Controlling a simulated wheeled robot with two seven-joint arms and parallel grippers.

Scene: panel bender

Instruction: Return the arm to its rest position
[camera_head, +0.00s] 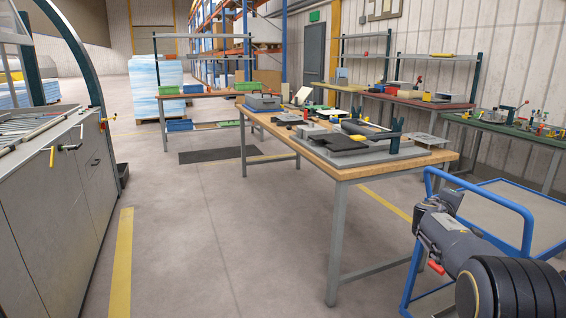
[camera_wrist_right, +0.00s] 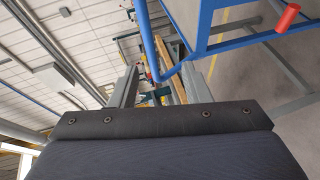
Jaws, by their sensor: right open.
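My right arm (camera_head: 465,245) comes in at the lower right of the head view, low in front of the blue-framed cart. In the right wrist view the dark wrist plate fills the bottom. Beyond it, my right gripper (camera_wrist_right: 161,92) shows two grey fingers set apart, with nothing seen between them. The fingertips are not clear in the head view. My left arm and left gripper are not in view.
The blue cart rail (camera_head: 480,180) is close to my right arm. A wood-topped workbench (camera_head: 345,172) with tools stands ahead. A grey machine cabinet (camera_head: 50,190) is at left. The floor (camera_head: 215,225) between is clear. A red cylinder (camera_wrist_right: 287,17) shows near blue bars.

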